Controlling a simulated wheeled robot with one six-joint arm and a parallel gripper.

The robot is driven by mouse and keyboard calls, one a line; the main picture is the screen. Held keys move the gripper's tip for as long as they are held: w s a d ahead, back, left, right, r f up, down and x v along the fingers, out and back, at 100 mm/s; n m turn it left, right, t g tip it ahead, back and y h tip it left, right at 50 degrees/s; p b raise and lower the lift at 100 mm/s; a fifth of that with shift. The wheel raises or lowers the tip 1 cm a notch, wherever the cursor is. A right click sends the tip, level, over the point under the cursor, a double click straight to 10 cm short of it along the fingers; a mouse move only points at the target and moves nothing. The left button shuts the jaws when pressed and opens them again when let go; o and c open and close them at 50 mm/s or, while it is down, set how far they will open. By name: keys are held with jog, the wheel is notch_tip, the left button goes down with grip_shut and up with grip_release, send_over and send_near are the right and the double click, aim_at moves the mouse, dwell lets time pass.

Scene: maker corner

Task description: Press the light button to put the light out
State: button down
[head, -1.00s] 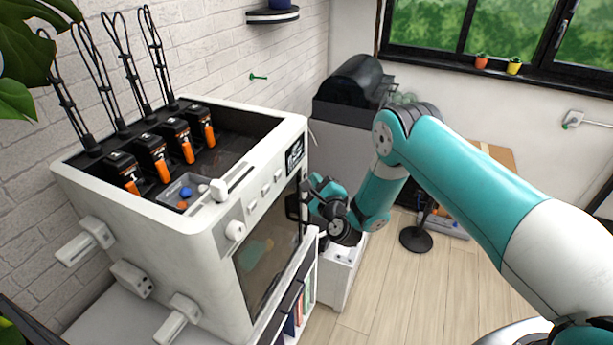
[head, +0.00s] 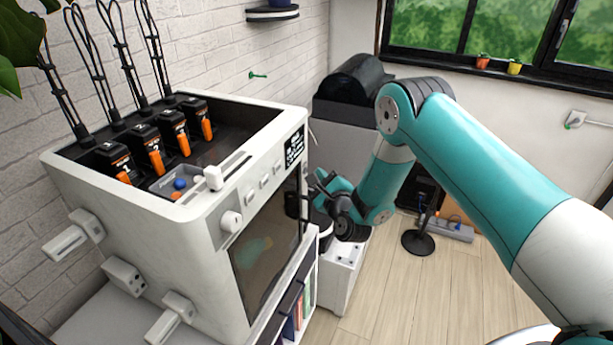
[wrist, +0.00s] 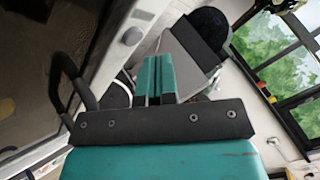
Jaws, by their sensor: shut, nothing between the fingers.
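The white printer (head: 190,250) stands at the left in the head view. Its sloped front edge carries a round knob (head: 231,222) and a row of small white buttons (head: 264,181) leading up to a dark display (head: 294,146). Labels on the buttons are too small to read, so I cannot tell which is the light button. The dark door window (head: 265,245) shows a dim coloured shape; I cannot tell if a light is on. My gripper (head: 322,184) is beside the printer's right side, near the black door handle (head: 292,204). In the wrist view its teal fingers (wrist: 155,78) are together and empty.
The door handle stands close at the left in the wrist view (wrist: 67,85). Several numbered orange-and-black units (head: 165,140) with cables sit on the printer's top. A grey cabinet with a black machine (head: 352,92) is behind. Open wooden floor (head: 450,290) lies to the right.

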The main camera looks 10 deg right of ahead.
jog(key=s+d+b, duration=0.1)
jog(key=d+b, duration=0.1)
jog(key=b, duration=0.4)
jog(key=s+d+b, duration=0.2)
jog(key=b, duration=0.5)
jog(key=shift+s+d, duration=0.2)
dwell(2.1)
jog(key=d+n+g+p, duration=0.1)
jog(key=n+g+p, duration=0.1)
jog(key=n, duration=0.2)
jog(key=s+d+n+g+p, duration=0.1)
jog(key=n+g+p, duration=0.1)
jog(key=n+g, duration=0.1)
jog(key=r+n+g+y+p, duration=0.1)
jog(key=n+g+p, duration=0.1)
jog(key=n, duration=0.3)
jog(key=shift+s+d+g, duration=0.15)
jog(key=shift+d+g, duration=0.25)
